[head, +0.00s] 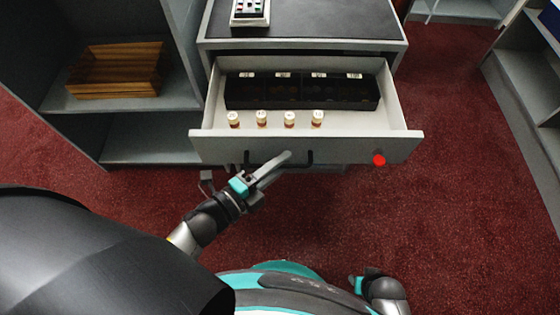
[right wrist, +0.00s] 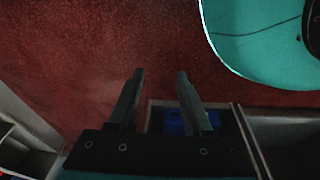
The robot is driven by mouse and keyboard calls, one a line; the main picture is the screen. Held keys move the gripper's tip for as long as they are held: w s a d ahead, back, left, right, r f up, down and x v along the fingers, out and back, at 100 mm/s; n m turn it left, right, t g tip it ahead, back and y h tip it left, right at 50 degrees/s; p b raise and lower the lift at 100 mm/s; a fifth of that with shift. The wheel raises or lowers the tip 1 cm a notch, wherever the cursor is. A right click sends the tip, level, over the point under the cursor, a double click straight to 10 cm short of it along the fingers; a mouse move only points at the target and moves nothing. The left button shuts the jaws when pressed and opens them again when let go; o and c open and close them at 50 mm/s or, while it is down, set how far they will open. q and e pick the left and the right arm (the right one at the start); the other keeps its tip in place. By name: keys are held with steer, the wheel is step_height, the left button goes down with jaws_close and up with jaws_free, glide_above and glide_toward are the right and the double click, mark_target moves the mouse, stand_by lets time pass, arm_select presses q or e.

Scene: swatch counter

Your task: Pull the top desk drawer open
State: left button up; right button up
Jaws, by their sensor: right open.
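The top desk drawer (head: 400,144) is pulled out toward me in the head view, its inside showing. Its dark handle (head: 310,158) is on the middle of the front, partly hidden by my left gripper. My left gripper (head: 286,157) is at the handle, its fingers overlapping it. Whether they are closed around the bar cannot be told. My right gripper (right wrist: 160,72) is open and empty in the right wrist view, over the red carpet and away from the drawer.
The drawer holds a black compartmented tray (head: 300,103) and several small white-capped bottles (head: 262,117). A red round spot (head: 379,160) is on the drawer front. A device (head: 250,12) lies on the desk top (head: 330,18). A wooden box (head: 116,72) sits on the left shelf. Carpet to the right is clear.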

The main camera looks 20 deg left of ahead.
arm_select(q)
steer(key=shift+o, duration=1.1)
steer(key=shift+s, duration=0.2)
steer(key=p+v, duration=0.2)
steer(key=v, duration=1.3)
arm_select(e)
steer(key=s+d+f, duration=0.1)
steer(key=s+d, duration=0.1)
steer(key=s+d+f, duration=0.1)
steer(key=s, duration=0.1)
steer(key=shift+f, duration=0.35)
arm_select(q)
steer(key=shift+w+a, duration=0.1)
steer(key=shift+w, duration=0.05)
